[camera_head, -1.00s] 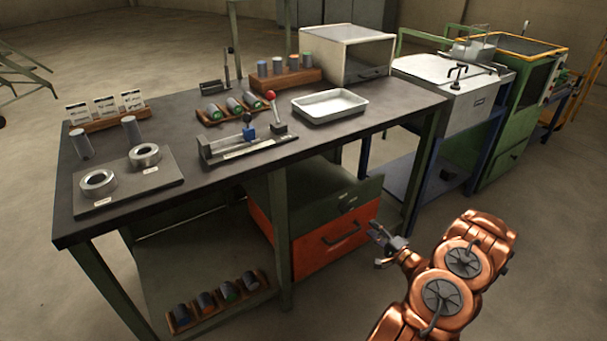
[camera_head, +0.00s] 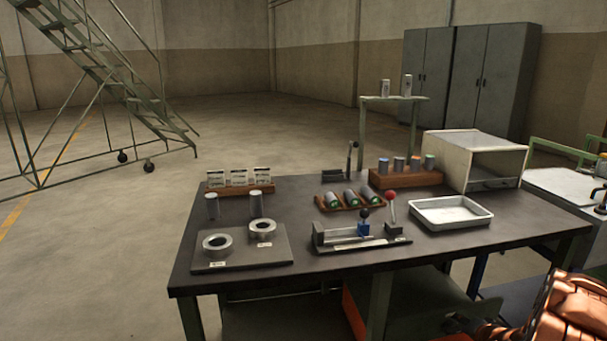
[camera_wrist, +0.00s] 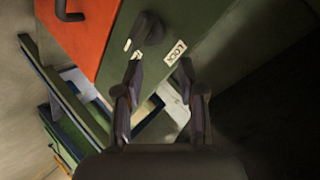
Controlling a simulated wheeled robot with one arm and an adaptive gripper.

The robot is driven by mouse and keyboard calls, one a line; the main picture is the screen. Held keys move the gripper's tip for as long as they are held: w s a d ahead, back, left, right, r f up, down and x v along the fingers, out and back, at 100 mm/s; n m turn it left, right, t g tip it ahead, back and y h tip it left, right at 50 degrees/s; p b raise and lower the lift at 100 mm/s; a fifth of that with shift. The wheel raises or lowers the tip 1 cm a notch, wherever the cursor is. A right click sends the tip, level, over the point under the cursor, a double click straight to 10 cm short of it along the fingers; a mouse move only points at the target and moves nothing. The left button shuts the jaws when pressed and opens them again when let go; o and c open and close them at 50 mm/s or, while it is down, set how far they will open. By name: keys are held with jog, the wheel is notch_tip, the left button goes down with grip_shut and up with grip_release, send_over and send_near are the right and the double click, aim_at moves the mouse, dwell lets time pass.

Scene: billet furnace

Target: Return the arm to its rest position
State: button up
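My copper-coloured arm (camera_head: 565,312) shows at the lower right corner of the head view, beside the workbench's right end. My gripper (camera_wrist: 160,76) shows in the wrist view with its two dark fingers apart and nothing held between them. Beyond the fingers is a green cabinet panel (camera_wrist: 205,25) with a black knob (camera_wrist: 148,30) and a white LOCK label (camera_wrist: 174,51). An orange drawer front (camera_wrist: 85,35) lies at the upper left of that view. I cannot tell the exact gap between the fingers and the panel.
The dark workbench (camera_head: 300,278) carries a white tray (camera_head: 450,212), a clamp-like fixture (camera_head: 355,235), two metal rings on a plate (camera_head: 240,262) and racks of cylinders. A white box (camera_head: 470,158) stands at its back right. Open floor (camera_head: 90,270) lies left.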

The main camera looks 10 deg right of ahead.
jog(key=s+a+r+n+g+h, duration=0.1)
jog(key=s+a+r+n+g, duration=0.2)
jog(key=a+r, duration=0.4)
jog(key=s+a+r+n+g, duration=0.2)
jog(key=s+a+r+g, duration=0.15)
jog(key=a+r, duration=0.45)
jog(key=s+a+r+n+g+y, duration=0.2)
jog(key=s+a+r+n+g, duration=0.2)
jog(key=s+a, duration=1.1)
jog(key=s+a+r+n+g+y, duration=0.1)
jog(key=s+a+r+n+g, duration=0.25)
jog(key=s+a, duration=1.15)
notch_tip(320, 180, up, 17)
jog(key=t+p, duration=0.1)
jog(key=p, duration=1.5)
jog(key=shift+d+r+p, duration=0.2)
jog(key=shift+d+p, duration=0.2)
